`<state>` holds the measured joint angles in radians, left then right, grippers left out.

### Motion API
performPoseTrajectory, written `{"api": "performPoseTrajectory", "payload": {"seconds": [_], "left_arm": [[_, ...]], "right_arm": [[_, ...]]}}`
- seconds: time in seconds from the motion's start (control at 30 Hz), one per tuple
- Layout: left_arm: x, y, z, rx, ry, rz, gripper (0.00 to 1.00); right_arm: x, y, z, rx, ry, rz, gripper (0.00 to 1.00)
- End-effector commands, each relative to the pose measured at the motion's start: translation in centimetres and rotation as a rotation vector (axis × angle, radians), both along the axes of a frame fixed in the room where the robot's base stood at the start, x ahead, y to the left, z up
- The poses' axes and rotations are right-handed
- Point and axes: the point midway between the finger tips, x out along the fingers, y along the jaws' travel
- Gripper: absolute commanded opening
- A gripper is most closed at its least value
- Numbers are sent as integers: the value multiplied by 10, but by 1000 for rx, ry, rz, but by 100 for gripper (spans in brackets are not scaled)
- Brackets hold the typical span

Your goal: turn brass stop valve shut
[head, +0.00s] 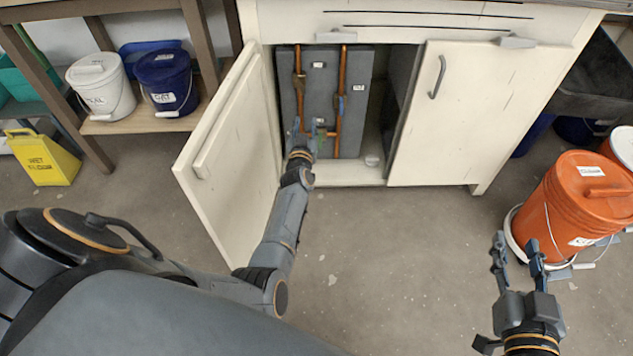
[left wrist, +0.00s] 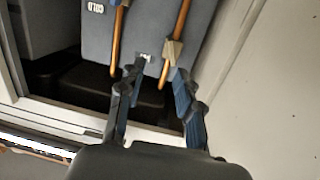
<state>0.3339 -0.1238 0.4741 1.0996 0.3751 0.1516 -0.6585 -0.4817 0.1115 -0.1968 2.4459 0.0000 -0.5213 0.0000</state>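Two copper pipes run down a grey panel inside the open cabinet. A brownish-brass fitting (head: 299,84) sits on the left pipe, and a blue fitting (head: 341,106) is on the right pipe. My left gripper (head: 307,128) reaches into the cabinet at the pipes' lower part, where small green and red parts show beside it. In the left wrist view its fingers (left wrist: 157,80) are apart, with a tan brass-coloured piece (left wrist: 173,50) by the right fingertip; I cannot tell if they touch. My right gripper (head: 516,242) is open and empty outside.
The left cabinet door (head: 225,160) stands open beside my left arm; the right door (head: 460,115) is closed. An orange bucket (head: 575,205) stands close to my right gripper. White (head: 100,88) and blue (head: 165,82) buckets are on a shelf. The middle floor is clear.

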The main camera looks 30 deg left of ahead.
Motion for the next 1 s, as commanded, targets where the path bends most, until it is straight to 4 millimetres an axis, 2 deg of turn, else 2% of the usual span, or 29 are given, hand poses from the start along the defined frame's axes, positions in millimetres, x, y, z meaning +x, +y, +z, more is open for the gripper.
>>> {"api": "performPoseTrajectory", "payload": {"seconds": [0.1,0.6,0.8,1.0], "left_arm": [[-8,-14,-12,-7,54,-43,35],[-59,-67,-79,-49,276,-196,35],[-79,-80,-99,-63,342,-234,35],[-90,-87,-109,-69,375,-252,35]], "right_arm": [[0,0,16,0,0,0,40],[0,0,55,0,0,0,40],[0,0,66,0,0,0,40],[0,0,69,0,0,0,40]]}}
